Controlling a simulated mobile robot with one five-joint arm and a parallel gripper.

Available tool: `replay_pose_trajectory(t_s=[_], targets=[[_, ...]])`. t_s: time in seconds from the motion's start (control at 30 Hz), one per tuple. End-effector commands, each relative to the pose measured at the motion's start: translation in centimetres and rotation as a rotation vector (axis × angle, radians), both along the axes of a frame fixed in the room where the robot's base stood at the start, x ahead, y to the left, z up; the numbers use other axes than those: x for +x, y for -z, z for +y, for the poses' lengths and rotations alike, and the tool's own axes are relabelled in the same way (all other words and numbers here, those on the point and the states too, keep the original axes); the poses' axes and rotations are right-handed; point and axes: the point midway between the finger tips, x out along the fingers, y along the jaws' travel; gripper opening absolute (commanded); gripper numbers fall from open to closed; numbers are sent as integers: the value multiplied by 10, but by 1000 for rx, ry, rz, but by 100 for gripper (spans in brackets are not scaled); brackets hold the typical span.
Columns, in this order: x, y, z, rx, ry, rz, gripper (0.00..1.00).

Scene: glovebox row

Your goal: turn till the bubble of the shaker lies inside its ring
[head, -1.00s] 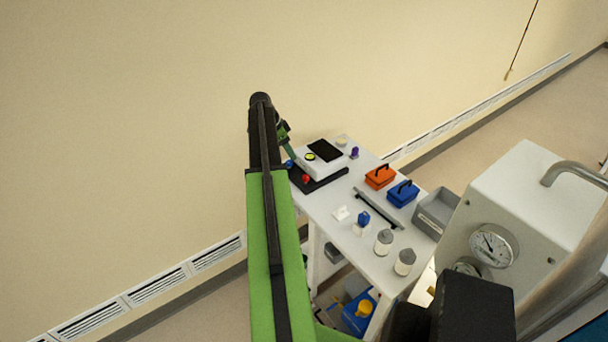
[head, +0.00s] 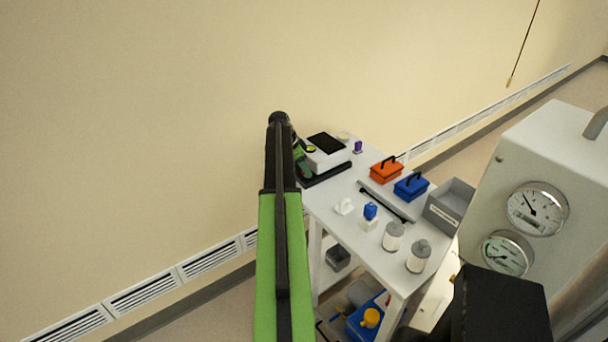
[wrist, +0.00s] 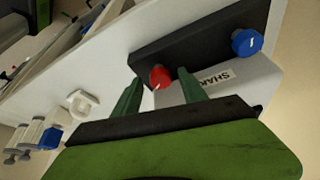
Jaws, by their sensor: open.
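The shaker (head: 333,158) is a white box with a dark top panel on a black base, at the far end of the white cart. Its round yellow-green level (head: 311,149) is partly visible beside the panel, too small to tell where the bubble lies. In the wrist view, the black base (wrist: 200,38) carries a red knob (wrist: 160,77) and a blue knob (wrist: 246,42). My gripper (wrist: 158,88) is open, its two green fingers on either side of the red knob. I cannot tell whether they touch it. In the head view my arm hides both knobs.
The white cart (head: 335,219) also holds an orange case (head: 386,173), a blue case (head: 410,188), a grey bin (head: 449,207), a dark bar and two lidded jars. A cabinet with gauges (head: 537,209) stands right of the cart. The wall is behind.

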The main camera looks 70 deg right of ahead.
Motion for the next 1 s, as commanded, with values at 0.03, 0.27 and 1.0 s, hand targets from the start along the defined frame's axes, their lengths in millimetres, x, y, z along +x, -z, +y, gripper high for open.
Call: replay_pose_trajectory(t_s=[0.03,0.27,1.0], targets=[[0,-1,0,0,0,0,50],[0,-2,0,0,0,0,37],[-4,-1,5,1,-331,-2,0]])
